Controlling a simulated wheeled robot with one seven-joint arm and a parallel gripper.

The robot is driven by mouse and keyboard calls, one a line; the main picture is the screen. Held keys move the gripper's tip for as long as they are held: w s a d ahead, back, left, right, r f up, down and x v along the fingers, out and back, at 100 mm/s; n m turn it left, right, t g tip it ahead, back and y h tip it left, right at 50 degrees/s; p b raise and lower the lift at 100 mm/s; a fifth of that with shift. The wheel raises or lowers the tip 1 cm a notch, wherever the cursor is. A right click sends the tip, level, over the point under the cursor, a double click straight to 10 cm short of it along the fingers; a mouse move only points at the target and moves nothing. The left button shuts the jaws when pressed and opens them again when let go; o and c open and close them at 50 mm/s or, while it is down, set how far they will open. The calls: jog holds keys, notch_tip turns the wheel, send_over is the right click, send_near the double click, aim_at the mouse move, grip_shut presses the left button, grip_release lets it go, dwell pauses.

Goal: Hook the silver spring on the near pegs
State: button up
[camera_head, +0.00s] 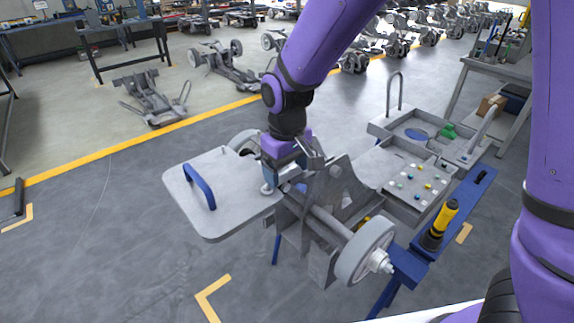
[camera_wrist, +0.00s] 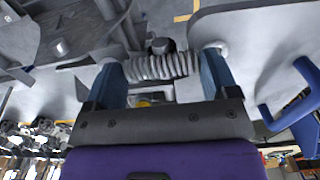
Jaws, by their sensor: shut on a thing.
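The silver spring (camera_wrist: 160,67) lies crosswise between the two blue fingers of my gripper (camera_wrist: 163,72) in the wrist view. The fingers are shut on it near its two ends. A pale rounded piece (camera_wrist: 214,48) sits by its right end; I cannot tell whether it is the spring's hook or a peg. A dark round stub (camera_wrist: 161,45) shows just behind the coils. In the head view my gripper (camera_head: 283,178) points down at the chassis (camera_head: 340,190), between the flat plate and the upright bracket. There the spring and near pegs are mostly hidden, so I cannot tell whether they touch.
A grey plate (camera_head: 220,190) with a blue handle (camera_head: 200,187) lies left of my gripper. A wheel (camera_head: 365,250) is in front, right.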

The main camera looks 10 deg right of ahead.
jog(key=shift+f, duration=0.25)
jog(key=o, duration=0.8)
jog(key=shift+r, duration=0.1)
jog(key=shift+w+r, duration=0.1)
jog(key=shift+r, duration=0.2)
notch_tip(320, 180, up, 10)
jog(key=shift+r, duration=0.1)
